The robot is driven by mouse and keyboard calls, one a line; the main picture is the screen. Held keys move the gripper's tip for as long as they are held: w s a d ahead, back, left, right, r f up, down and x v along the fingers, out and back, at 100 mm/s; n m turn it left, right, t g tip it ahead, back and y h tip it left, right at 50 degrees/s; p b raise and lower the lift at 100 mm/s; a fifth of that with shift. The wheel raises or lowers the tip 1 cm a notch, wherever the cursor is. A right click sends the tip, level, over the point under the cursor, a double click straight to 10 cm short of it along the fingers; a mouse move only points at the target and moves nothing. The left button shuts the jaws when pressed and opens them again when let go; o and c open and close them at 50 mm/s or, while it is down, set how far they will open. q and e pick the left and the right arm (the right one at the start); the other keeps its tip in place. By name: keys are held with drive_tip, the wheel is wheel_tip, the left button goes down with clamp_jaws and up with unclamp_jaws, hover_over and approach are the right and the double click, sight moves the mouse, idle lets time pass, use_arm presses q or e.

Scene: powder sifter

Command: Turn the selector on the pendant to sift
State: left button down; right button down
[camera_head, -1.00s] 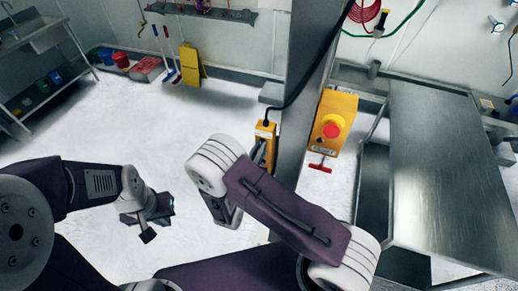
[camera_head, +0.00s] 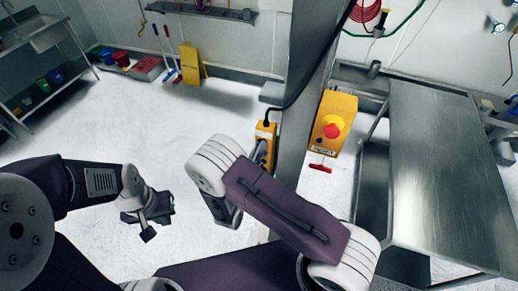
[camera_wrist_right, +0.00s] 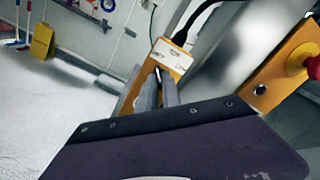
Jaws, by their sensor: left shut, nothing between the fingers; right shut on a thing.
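The yellow pendant (camera_head: 265,131) hangs on a black cable against the grey column, right of the middle in the head view. It also shows in the right wrist view (camera_wrist_right: 175,57), with a white label on its upper face. My right gripper (camera_wrist_right: 160,82) is at the front of the pendant, its fingers shut on what appears to be the selector, which they hide. The selector's setting cannot be read. In the head view, my right gripper (camera_head: 258,155) is partly hidden by my own wrist. My left gripper (camera_head: 148,228) is shut and empty, over the floor at left.
A yellow box with a red button (camera_head: 334,125) is on the column just right of the pendant, with a red T-handle (camera_head: 320,168) below. A steel table (camera_head: 435,160) stands at right. A yellow floor sign (camera_head: 193,65) stands by the back wall.

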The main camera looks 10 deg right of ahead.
drive_tip(key=shift+f, duration=0.1)
idle(0.3)
drive_tip(key=c, duration=1.5)
unclamp_jaws()
drive_tip(key=shift+w+d, duration=0.1)
drive_tip(key=shift+w, duration=0.05)
